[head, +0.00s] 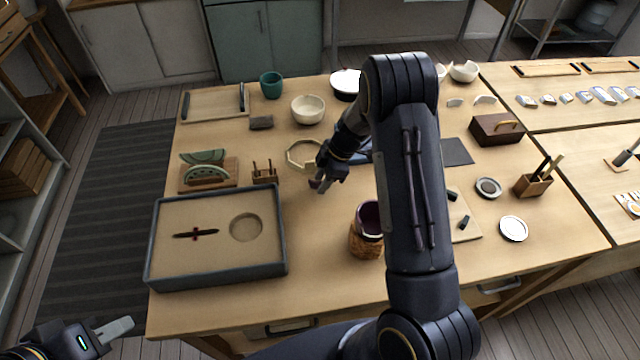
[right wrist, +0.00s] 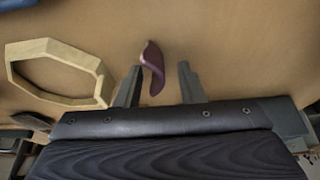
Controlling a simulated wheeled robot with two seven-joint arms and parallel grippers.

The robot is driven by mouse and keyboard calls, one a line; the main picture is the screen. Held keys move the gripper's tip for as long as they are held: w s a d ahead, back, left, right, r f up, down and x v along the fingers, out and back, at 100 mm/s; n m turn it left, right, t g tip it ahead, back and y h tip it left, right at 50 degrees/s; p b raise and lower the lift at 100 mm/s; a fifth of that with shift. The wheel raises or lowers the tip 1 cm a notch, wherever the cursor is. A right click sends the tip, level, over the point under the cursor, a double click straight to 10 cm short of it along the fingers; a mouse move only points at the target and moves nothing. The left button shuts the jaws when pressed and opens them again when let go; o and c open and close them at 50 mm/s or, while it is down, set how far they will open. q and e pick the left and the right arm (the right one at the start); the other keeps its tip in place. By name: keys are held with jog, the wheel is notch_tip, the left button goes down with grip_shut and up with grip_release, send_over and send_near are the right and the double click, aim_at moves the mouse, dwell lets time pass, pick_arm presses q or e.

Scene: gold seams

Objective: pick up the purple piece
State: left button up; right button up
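The purple piece (right wrist: 152,68) is a small curved shard in the right wrist view. It lies between the two fingers of my right gripper (right wrist: 160,80), nearer the left finger, with clear space to the right one. In the head view the right gripper (head: 320,183) is low over the middle of the table, and the piece (head: 313,184) is mostly hidden by it. My left gripper (head: 115,328) is at the lower left, off the table's front edge; its finger opening is not clear.
A pale octagonal frame (right wrist: 60,70) lies beside the right gripper. A purple-lined cup (head: 369,218) in a brown holder stands nearer the front. A grey-rimmed tray (head: 280,240) is to the left, with a small wooden stand (head: 265,175) behind it. My right arm hides part of the table.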

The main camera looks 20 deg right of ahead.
grip_shut()
jog(key=shift+r, duration=0.1)
